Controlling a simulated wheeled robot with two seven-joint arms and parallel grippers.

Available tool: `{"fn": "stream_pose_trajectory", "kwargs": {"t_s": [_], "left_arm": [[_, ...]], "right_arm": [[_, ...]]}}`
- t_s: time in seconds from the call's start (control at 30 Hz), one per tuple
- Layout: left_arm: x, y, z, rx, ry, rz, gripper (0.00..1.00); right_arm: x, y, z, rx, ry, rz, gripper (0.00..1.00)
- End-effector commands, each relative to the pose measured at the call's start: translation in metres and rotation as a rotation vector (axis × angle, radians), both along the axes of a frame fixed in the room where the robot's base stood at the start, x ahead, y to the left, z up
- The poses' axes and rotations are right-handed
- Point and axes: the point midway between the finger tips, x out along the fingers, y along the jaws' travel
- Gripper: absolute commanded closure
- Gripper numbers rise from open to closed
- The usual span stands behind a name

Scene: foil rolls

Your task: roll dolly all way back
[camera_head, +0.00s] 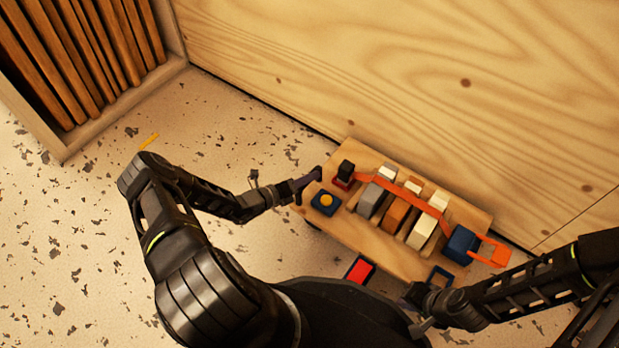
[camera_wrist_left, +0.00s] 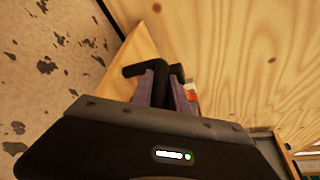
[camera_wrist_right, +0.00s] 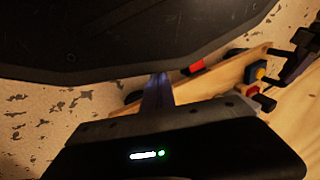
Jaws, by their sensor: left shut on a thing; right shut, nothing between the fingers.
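The dolly is a low wooden board (camera_head: 385,250) beside a plywood wall, carrying several grey, brown and white blocks (camera_head: 397,215) under an orange strap (camera_head: 405,193). My left gripper (camera_head: 303,186) is at its left end, shut on a black bar-like handle, whose bent end (camera_wrist_left: 140,69) shows past the fingers in the left wrist view. My right gripper (camera_head: 422,300) is at the front right edge of the dolly. Its fingers (camera_wrist_right: 158,92) are shut and empty in the right wrist view. The board's edge (camera_wrist_right: 228,77) shows beyond them. Most of the dolly's underside is hidden.
The plywood wall (camera_head: 420,80) runs close along the dolly's far side. A slatted wooden frame (camera_head: 88,130) stands at the top left. A red piece (camera_head: 359,270) is by the dolly's front edge.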

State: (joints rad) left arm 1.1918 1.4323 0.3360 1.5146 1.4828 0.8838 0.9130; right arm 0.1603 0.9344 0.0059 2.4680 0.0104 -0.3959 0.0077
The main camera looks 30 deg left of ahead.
Motion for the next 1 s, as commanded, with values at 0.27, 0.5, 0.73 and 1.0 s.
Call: {"fn": "stream_pose_trajectory", "kwargs": {"t_s": [0.27, 0.5, 0.73, 1.0], "left_arm": [[-0.002, -0.007, -0.001, -0.011, 0.004, -0.009, 0.66], [-0.001, -0.005, -0.001, -0.007, 0.002, -0.006, 0.59], [-0.007, -0.001, 0.002, -0.006, 0.003, -0.004, 0.59], [-0.041, 0.016, 0.012, -0.007, 0.004, -0.004, 0.59]], "right_arm": [[0.000, 0.000, 0.000, 0.000, 0.000, 0.000, 1.00], [0.000, 0.000, 0.000, 0.000, 0.000, 0.000, 1.00], [0.000, 0.000, 0.003, 0.000, 0.001, 0.000, 1.00], [-0.002, -0.001, 0.019, 0.001, 0.006, 0.002, 1.00]]}}
